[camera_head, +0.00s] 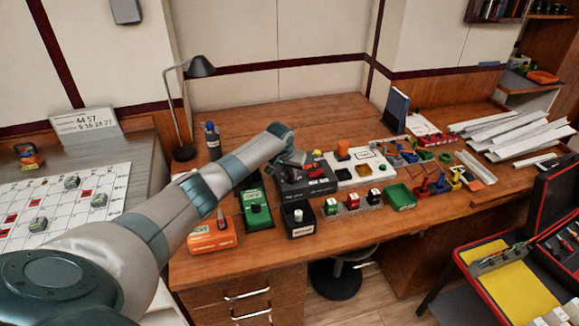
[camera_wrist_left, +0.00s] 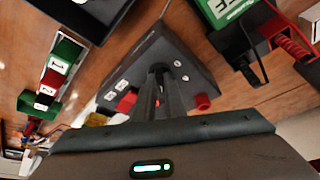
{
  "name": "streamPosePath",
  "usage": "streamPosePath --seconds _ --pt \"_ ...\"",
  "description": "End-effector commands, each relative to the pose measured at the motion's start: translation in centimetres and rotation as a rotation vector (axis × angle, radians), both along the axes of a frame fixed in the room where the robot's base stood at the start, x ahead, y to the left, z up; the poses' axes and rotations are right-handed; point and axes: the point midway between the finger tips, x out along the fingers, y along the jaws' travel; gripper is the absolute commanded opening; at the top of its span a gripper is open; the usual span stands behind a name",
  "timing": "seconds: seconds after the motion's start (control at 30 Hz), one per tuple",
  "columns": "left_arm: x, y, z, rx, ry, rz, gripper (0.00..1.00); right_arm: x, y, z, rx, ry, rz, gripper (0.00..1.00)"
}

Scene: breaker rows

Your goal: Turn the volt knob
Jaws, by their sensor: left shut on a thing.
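A dark grey power supply box (camera_head: 292,187) stands on the wooden workbench. My left gripper (camera_head: 298,160) reaches over it from the left and is at its upper side. In the left wrist view the same box (camera_wrist_left: 196,68) shows white labels and red parts, and my left gripper (camera_wrist_left: 161,72) is shut on a small dark knob there. The fingers hide most of the knob, so its pointer and name cannot be read. My right gripper is not in view.
A green meter (camera_head: 256,208) and an orange device (camera_head: 211,236) lie left of the box. A black bin (camera_head: 298,221) is in front. A green tray (camera_head: 400,197) and several small blocks are to the right. A lamp (camera_head: 200,68) stands behind.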

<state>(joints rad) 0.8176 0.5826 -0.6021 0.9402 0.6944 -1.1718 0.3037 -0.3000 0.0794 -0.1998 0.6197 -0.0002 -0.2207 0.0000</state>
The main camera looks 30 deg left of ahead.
Motion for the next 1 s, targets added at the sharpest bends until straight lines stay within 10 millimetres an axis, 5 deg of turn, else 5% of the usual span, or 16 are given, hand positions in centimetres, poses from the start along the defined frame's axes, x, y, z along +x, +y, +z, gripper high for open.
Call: streamPosePath --seconds 0.3,0.87,0.9,1.0 --pt "0.2 -0.3 0.3 0.000 -0.003 0.169 0.00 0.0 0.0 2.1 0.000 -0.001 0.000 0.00" --pt "0.3 -0.2 0.2 0.001 -0.005 0.207 0.00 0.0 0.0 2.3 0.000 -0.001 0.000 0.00" --pt "0.3 -0.2 0.2 0.001 -0.005 0.207 0.20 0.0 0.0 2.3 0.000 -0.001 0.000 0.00" --pt "0.2 -0.2 0.2 0.001 -0.004 0.207 0.29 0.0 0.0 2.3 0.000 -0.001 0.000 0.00"
